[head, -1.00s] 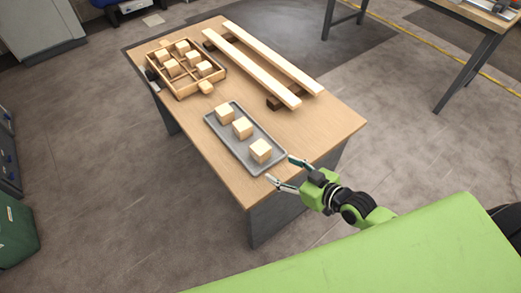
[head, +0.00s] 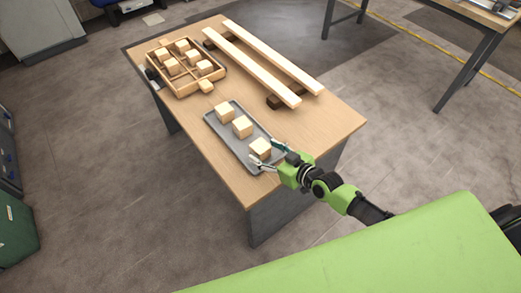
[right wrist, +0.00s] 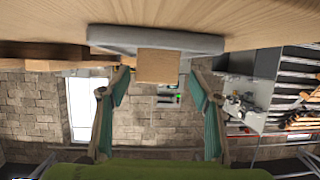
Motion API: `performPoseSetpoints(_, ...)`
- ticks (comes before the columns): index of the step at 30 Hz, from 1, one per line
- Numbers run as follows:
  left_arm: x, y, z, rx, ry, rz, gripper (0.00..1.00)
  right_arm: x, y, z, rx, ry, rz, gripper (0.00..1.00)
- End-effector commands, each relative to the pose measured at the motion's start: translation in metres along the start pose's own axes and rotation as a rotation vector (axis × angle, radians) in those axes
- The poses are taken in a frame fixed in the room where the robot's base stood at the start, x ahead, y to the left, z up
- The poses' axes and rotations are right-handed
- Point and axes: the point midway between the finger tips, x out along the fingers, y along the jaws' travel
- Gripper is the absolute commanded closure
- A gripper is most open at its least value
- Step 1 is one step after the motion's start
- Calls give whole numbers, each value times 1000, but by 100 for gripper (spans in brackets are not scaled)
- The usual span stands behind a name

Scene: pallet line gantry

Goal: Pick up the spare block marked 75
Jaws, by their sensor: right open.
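A grey tray (head: 233,138) on the wooden table holds three pale wooden blocks in a row: a far block (head: 224,113), a middle block (head: 242,126) and a near block (head: 260,147). I cannot read any number on them, so I cannot tell which is 75. My right gripper (head: 265,153) is open at the tray's near end, with its fingertips at either side of the near block. In the right wrist view the near block (right wrist: 158,66) appears between and just beyond the open fingers (right wrist: 158,88), on the tray (right wrist: 155,38). My left gripper is out of view.
A divided wooden crate (head: 187,88) with several blocks stands at the table's far left. Two long pale beams (head: 251,65) lie on dark supports along the right. Bare tabletop (head: 315,122) lies right of the tray.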

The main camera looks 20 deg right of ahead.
Motion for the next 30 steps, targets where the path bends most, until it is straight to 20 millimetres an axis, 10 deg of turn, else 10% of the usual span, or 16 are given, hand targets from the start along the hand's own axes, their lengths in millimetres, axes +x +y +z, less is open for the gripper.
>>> performPoseSetpoints(17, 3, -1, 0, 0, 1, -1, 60, 36, 4, 0, 0, 1, 0, 42)
performPoseSetpoints(22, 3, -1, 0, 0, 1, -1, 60, 36, 4, 0, 0, 1, 0, 84)
performPoseSetpoints(30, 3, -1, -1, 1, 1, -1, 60, 36, 4, 0, -1, 1, 1, 84)
